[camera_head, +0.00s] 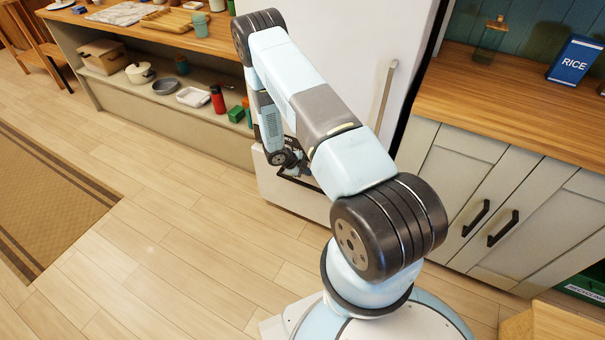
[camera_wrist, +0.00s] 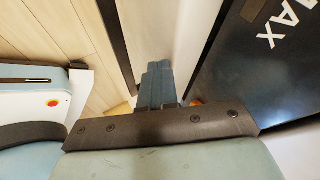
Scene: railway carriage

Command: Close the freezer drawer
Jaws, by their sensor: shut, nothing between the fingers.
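The white fridge (camera_head: 335,30) stands at the back centre in the head view, with a long upright handle (camera_head: 386,95). Below is the white freezer drawer front (camera_head: 292,205), with a dark bar handle (camera_head: 296,180) partly hidden by my arm. The drawer front seems to stand forward of the fridge; how far is hidden. In the wrist view, my gripper (camera_wrist: 156,70) is shut and empty, over a white panel (camera_wrist: 180,30) that appears to be the drawer front. A dark bar (camera_wrist: 118,45) runs along its left. Whether the fingers touch the panel is unclear.
A dark surface lettered "MAX" (camera_wrist: 265,60) lies right of the panel in the wrist view. A wooden-topped shelf unit (camera_head: 165,115) stands left of the fridge, and a cabinet (camera_head: 470,190) stands right. Plank floor (camera_head: 170,240) is clear at left, beside a brown rug (camera_head: 45,200).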

